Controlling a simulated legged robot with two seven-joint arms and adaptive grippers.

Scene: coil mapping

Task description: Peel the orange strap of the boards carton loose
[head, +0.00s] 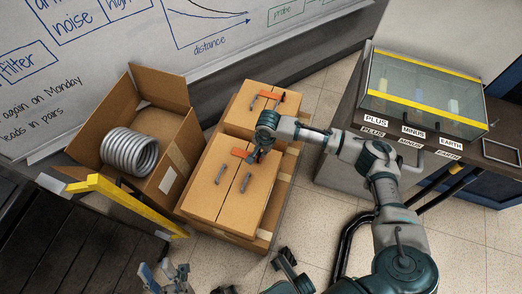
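Two closed brown cartons stand together, a front one (205,200) and a back one (240,112); no label tells me which is the boards carton. The front carton has a short orange strap (240,153) across its top seam, and the back one has another orange strap (270,95). My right gripper (257,154) points down at the front strap's right end and hides part of it. I cannot tell whether its fingers are shut on the strap. My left gripper (174,276) is low at the bottom edge, partly out of frame, away from the cartons; its finger state is unclear.
An open carton (175,125) with a grey coil (130,152) stands left, beside a yellow bar (130,203). A glass-lidded case (425,92) with PLUS, MINUS and EARTH labels sits on a bench at right. A whiteboard is behind. Tiled floor (330,185) shows between cartons and bench.

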